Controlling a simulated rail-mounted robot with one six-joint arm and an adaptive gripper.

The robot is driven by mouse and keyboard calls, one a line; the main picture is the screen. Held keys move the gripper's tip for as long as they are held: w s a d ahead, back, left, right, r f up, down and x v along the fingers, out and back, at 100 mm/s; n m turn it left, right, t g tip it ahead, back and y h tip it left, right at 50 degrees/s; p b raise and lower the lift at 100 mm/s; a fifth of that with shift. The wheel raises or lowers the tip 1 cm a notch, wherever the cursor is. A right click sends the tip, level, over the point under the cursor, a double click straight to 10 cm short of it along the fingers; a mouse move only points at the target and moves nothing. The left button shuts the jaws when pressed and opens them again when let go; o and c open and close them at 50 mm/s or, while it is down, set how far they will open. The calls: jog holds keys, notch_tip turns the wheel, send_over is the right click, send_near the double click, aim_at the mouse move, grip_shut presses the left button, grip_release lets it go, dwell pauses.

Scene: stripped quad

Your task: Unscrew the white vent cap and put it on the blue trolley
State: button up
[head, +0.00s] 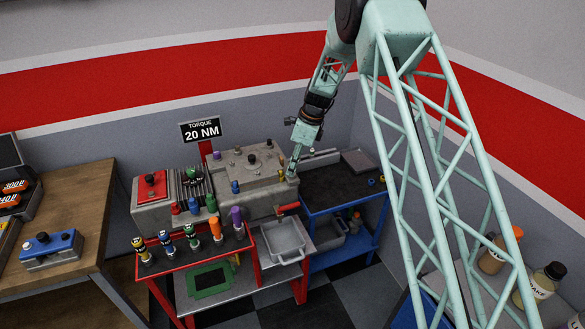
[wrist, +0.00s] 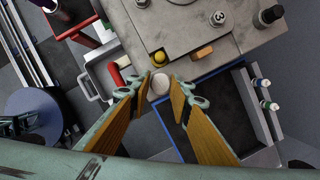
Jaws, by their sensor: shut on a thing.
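The white vent cap (wrist: 160,86) is a small round white disc between my two fingertips in the wrist view. My gripper (wrist: 161,88) is shut on it. In the head view my gripper (head: 292,172) points down at the right end of the grey housing (head: 155,216), close to the blue trolley. The cap is too small there to make out clearly. I cannot tell whether it still touches the housing. The blue trolley (head: 318,212) stands right of the housing, with a dark top; its blue edge (wrist: 216,75) also shows in the wrist view.
A grey tray (head: 359,161) lies at the back of the trolley top, and small yellow and blue parts (head: 371,182) near its right edge. The middle of that top is clear. A red cart (head: 190,262) with several coloured bottles and a grey basin (head: 285,240) stand in front.

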jog(key=shift+w+n, duration=0.15)
jog(key=shift+n, duration=0.15)
jog(key=shift+n+g, duration=0.3)
jog(key=shift+n, duration=0.4)
jog(key=shift+d+n, duration=0.1)
jog(key=shift+n, duration=0.3)
jog(key=shift+c, duration=0.4)
jog(key=shift+n+g, duration=0.3)
jog(key=shift+n, duration=0.4)
jog(key=shift+n+g, duration=0.3)
jog(key=shift+n, duration=0.7)
jog(key=shift+f, duration=0.1)
jog(key=shift+n+p, duration=0.35)
jog(key=shift+n, duration=0.75)
